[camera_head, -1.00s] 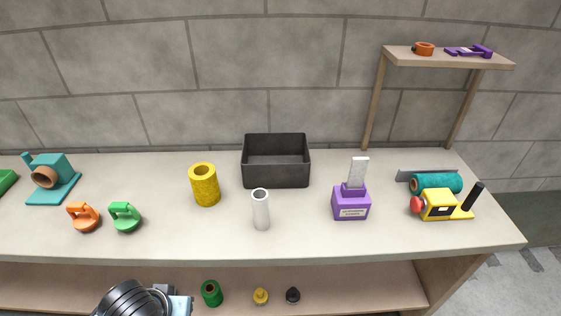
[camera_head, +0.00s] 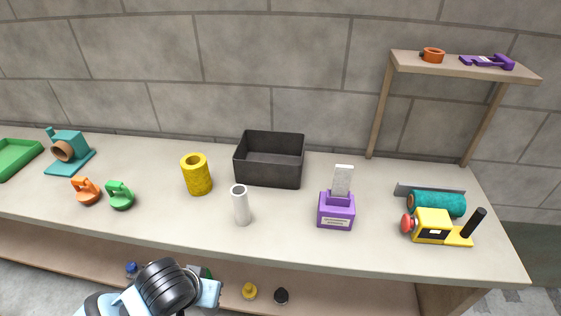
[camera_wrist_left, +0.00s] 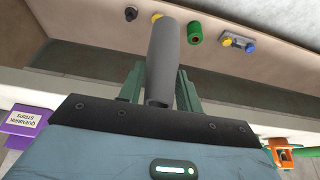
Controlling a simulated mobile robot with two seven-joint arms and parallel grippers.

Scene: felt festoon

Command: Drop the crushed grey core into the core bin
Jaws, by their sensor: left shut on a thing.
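A smooth grey core (camera_wrist_left: 163,55), roughly cylindrical, is held between the green fingers of my left gripper (camera_wrist_left: 160,85) in the left wrist view. Its crushed part cannot be made out. In the head view my left wrist is low in the picture, in front of the bench's front edge; the fingers and the held core are hidden there. A dark grey open bin (camera_head: 267,174), which looks empty, stands at the back middle of the bench, beyond my left arm. No label shows on it. My right gripper is out of view.
A pale upright tube (camera_head: 241,207) and a yellow roll (camera_head: 197,176) stand before and left of the bin. A purple stand (camera_head: 336,211) is to the right, near a yellow tool (camera_head: 432,226). Small spools lie on the lower shelf (camera_head: 360,296).

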